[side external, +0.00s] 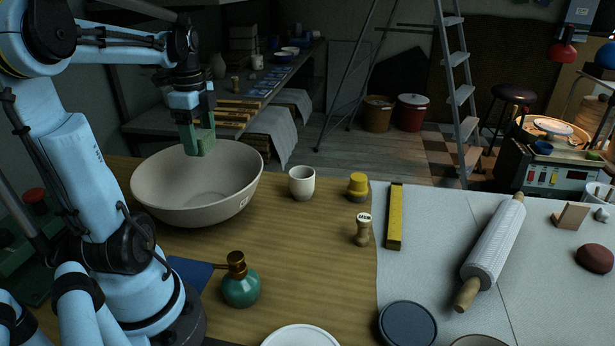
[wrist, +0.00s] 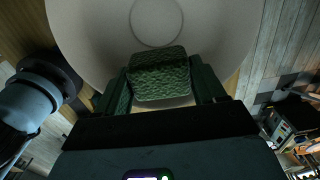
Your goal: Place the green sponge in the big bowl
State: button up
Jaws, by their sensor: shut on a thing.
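The big bowl (side external: 210,205) is wide and pale grey-beige and stands on the wooden table at the left in the side view. It also fills the top of the wrist view (wrist: 90,35). My gripper (side external: 197,135) is over the bowl, pointing down. It is shut on the green sponge (side external: 203,144), a small dark green block. In the wrist view the textured sponge (wrist: 160,78) sits between the two fingers, with the bowl's inside and its round base ring below it. The sponge appears to be above the bowl floor, near the rim's height.
A white cup (side external: 302,183) stands right of the bowl. A green bottle (side external: 240,281) stands in front of the bowl. A rolling pin (side external: 490,252) lies on the grey cloth.

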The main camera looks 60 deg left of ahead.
jog(key=shift+s+a+n, duration=0.3)
jog(key=shift+s+a, duration=0.2)
jog(key=shift+s, duration=0.4)
notch_tip(320, 180, down, 4)
jog(key=shift+w+f, duration=0.1)
send_near(203, 193)
jog(key=shift+s+d+f, duration=0.2)
jog(key=shift+d+f, duration=0.75)
jog(key=shift+s+d+f, duration=0.2)
jog(key=shift+d+f, duration=0.8)
jog(key=shift+s+d+f, duration=0.2)
jog(key=shift+d+f, duration=0.75)
jog(key=shift+f, duration=0.15)
jog(key=o, duration=1.1)
